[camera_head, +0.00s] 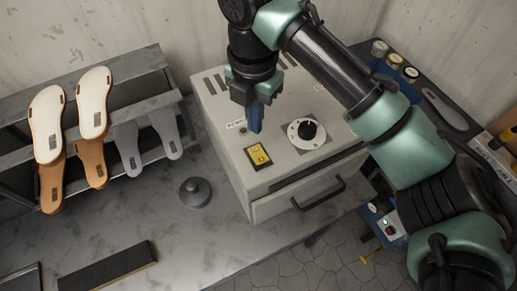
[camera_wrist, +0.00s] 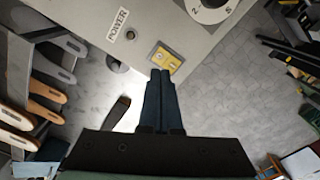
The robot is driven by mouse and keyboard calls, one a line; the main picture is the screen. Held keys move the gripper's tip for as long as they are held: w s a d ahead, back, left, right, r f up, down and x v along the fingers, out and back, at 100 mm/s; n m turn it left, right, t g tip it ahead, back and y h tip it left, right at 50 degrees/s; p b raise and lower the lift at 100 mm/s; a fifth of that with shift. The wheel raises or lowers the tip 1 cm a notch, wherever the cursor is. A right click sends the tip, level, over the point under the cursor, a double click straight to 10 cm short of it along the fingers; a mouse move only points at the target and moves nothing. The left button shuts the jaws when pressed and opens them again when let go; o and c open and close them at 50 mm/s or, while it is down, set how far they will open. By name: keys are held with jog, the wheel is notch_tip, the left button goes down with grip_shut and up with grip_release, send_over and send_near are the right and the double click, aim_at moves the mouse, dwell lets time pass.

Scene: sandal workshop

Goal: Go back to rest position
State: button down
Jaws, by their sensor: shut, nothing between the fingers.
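My gripper (camera_head: 255,122) is shut and empty. In the head view it hangs above the top of a grey-white machine box, a little behind its yellow switch panel. In the wrist view its two dark blue fingers (camera_wrist: 161,75) lie together, their tips just below the yellow panel in the picture. My green and black arm reaches in from the right in the head view and covers part of the machine's back right side.
The machine box (camera_head: 232,137) has a yellow button panel (camera_head: 258,156), a black dial (camera_head: 307,130) and a front handle (camera_head: 320,193). A rack (camera_head: 97,68) of soles stands left. A dark round weight (camera_head: 195,191) and a dark bar (camera_head: 108,267) lie on the grey bench (camera_head: 200,240).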

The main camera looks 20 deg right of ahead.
dwell(0.3)
jog(key=w+a+r+m+t+y+b, duration=0.1)
jog(key=w+a+r+t, duration=0.2)
jog(key=w+a, duration=0.3)
jog(key=w+a+r+m+t+y, duration=0.1)
jog(key=w+a+r+t, duration=0.25)
jog(key=a, duration=0.35)
jog(key=w+a+r+m+t+y+b, duration=0.1)
jog(key=a+r+m+t+y, duration=0.15)
jog(key=a+r, duration=0.4)
jog(key=w+a+r+m+t+y, duration=0.15)
jog(key=a+r+t, duration=0.25)
jog(key=r, duration=0.5)
jog(key=s+d+r+m+t+b, duration=0.1)
jog(key=s+d+r+m+t, duration=0.1)
jog(key=s+r+m+t, duration=0.4)
jog(key=s+d+r+m+t+b, duration=0.1)
jog(key=s+r+m+t, duration=0.25)
jog(key=r, duration=0.55)
jog(key=s+d+r+m+t+h, duration=0.3)
jog(key=s+d+m+t+h, duration=0.1)
jog(key=s+d+m+h, duration=0.2)
jog(key=s+m, duration=0.1)
jog(key=m, duration=0.1)
jog(key=shift+s+d+r+m+t, duration=0.15)
jog(key=shift+s+r+m+t, duration=0.1)
jog(key=shift+s+m+t, duration=0.1)
